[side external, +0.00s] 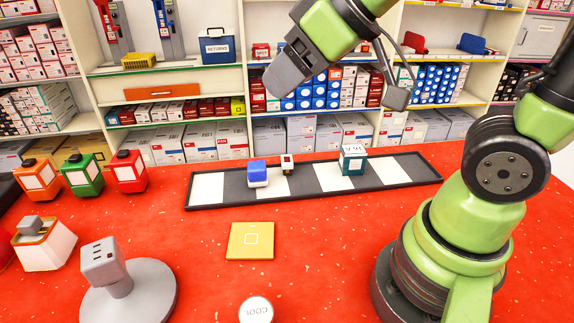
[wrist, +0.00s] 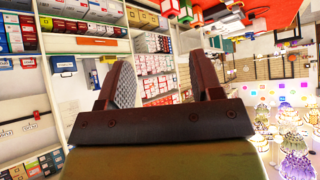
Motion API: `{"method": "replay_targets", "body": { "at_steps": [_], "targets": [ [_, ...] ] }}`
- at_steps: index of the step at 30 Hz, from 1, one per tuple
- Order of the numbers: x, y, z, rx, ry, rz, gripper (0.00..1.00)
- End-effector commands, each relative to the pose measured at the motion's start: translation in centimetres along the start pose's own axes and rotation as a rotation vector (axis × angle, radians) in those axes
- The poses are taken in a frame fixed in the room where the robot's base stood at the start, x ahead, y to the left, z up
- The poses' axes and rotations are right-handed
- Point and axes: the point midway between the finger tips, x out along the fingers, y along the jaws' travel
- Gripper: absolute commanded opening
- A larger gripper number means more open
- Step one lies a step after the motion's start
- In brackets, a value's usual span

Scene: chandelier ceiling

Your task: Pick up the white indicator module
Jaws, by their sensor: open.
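A white module (side external: 45,245) with orange trim and a grey knob on top stands on the red table at the left of the side view. I take it for the white indicator module. Orange (side external: 40,177), green (side external: 83,174) and red (side external: 130,171) modules with dark knobs stand behind it. My gripper (wrist: 165,82) is open and empty, its two fingers wide apart in the wrist view. In the side view my wrist is raised high above the table, far from the white module. I cannot make out the white module in the wrist view.
A black-framed strip (side external: 335,178) holds a blue-and-white block (side external: 257,173), a small block (side external: 287,163) and a teal block (side external: 352,160). A yellow square (side external: 250,240), a grey round stand (side external: 130,297) and a white round button (side external: 256,310) are nearer. Stocked shelves (side external: 170,80) stand behind.

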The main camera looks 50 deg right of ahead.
Motion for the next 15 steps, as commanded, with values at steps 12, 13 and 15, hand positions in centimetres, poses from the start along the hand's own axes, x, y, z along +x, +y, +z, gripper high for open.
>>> {"method": "replay_targets", "body": {
  "at_steps": [12, 13, 15],
  "targets": [
    [15.1, 6.5, 1.2, -0.976, -0.192, 0.381, 0.6],
    [15.9, 7.1, 1.8, -1.06, -0.236, 0.41, 0.6],
    [17.6, 8.3, 3.5, -1.263, -0.355, 0.471, 0.6]
  ]
}}
